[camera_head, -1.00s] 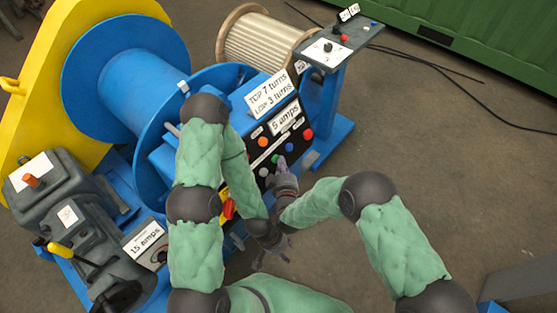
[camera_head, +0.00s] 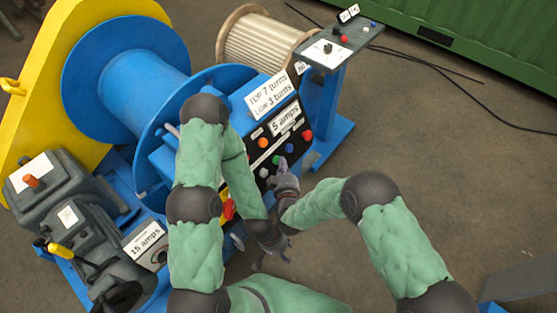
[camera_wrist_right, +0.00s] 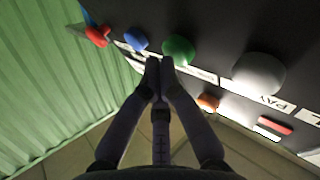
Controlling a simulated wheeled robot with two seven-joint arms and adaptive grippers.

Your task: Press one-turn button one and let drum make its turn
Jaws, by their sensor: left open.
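The button panel (camera_head: 296,118) carries red (camera_head: 307,134), orange (camera_head: 262,143), blue (camera_head: 289,148), green (camera_head: 276,160) and white (camera_head: 264,172) buttons. I cannot read which is one-turn button one. My right gripper (camera_head: 283,165) is at the panel's lower edge. In the right wrist view my right gripper (camera_wrist_right: 160,64) is shut and empty, its tips just below the green button (camera_wrist_right: 179,50); I cannot tell whether they touch. The blue drum (camera_head: 145,82) stands behind the panel, partly hidden by my arm. My left gripper (camera_head: 285,248) is open, low and away from the panel.
A yellow guard (camera_head: 45,75) flanks the drum. A grey motor unit with a yellow lever (camera_head: 60,250) stands at left. A pale rope spool (camera_head: 258,38) and a small control stand (camera_head: 340,48) are behind.

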